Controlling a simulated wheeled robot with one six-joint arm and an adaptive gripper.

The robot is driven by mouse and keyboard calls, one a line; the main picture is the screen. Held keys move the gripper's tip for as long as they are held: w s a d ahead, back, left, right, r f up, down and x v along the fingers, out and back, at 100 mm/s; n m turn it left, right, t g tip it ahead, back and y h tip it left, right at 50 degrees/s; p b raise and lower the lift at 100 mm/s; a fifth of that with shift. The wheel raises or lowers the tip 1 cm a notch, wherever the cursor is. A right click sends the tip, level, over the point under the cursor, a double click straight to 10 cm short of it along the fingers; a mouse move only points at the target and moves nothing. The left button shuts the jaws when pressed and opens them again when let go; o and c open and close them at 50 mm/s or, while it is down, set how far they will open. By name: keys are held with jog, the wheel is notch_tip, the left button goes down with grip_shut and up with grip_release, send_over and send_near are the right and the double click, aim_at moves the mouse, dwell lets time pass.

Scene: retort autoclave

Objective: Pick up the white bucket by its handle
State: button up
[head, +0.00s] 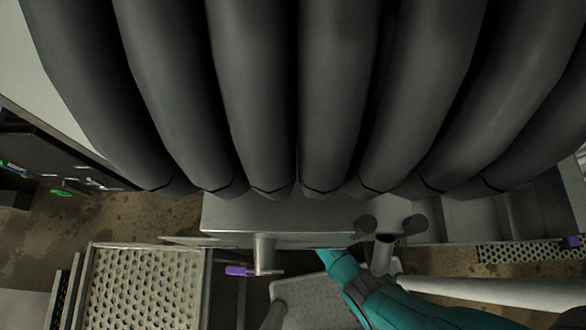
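I cannot make out a white bucket or its handle in the head view. A teal arm-like part with a dark grey band enters at the bottom right and runs up under a grey metal ledge. Its far end is hidden there. I cannot see my gripper's fingers.
Large dark grey pipes (330,90) fill the upper view. Below them is a grey metal ledge (280,214). A perforated metal tray (145,285) is at the lower left, near a purple-handled lever (240,270). A pale panel (305,300) lies below the ledge. Brown floor (40,250) shows at left.

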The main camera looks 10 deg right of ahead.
jog(key=shift+f, duration=0.15)
grip_shut()
